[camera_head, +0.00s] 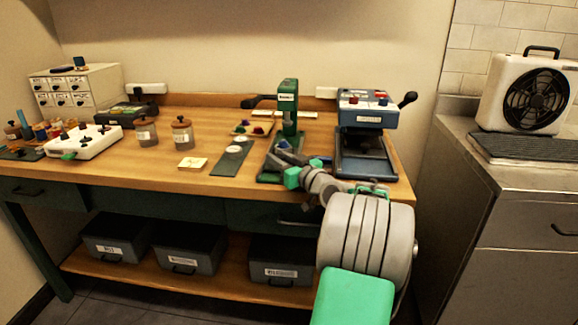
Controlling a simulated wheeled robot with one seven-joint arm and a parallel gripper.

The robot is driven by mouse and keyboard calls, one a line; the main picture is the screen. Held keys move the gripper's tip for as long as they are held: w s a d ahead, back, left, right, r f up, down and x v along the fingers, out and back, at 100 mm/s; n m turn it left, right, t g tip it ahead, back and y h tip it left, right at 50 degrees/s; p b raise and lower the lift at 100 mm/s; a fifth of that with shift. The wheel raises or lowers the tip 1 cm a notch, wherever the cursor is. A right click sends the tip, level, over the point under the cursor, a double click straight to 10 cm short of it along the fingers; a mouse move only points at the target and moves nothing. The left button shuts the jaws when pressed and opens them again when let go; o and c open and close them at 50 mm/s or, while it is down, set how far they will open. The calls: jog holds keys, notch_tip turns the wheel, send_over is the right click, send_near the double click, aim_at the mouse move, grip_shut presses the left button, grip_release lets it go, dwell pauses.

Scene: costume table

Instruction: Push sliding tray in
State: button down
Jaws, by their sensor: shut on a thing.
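A green press (288,105) stands upright at the right part of the wooden worktable, with a dark green base (268,172) below it. My gripper (284,151) reaches in from the front right, low over this base. Its jaws are shut at the foot of the press, at the sliding tray; the jaws and my wrist hide most of the tray, so how far out it stands cannot be told. Small blue and green parts show around the jaws.
A blue machine (367,112) with a dark lower plate stands close right of my gripper. A dark strip with pale discs (233,158) lies left of the press. Dark bins (188,250) sit below.

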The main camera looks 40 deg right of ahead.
jog(key=shift+d, duration=0.15)
jog(key=c, duration=1.2)
grip_release()
jog(key=s, duration=0.8)
jog(key=shift+a, duration=0.3)
jog(key=shift+w, duration=0.1)
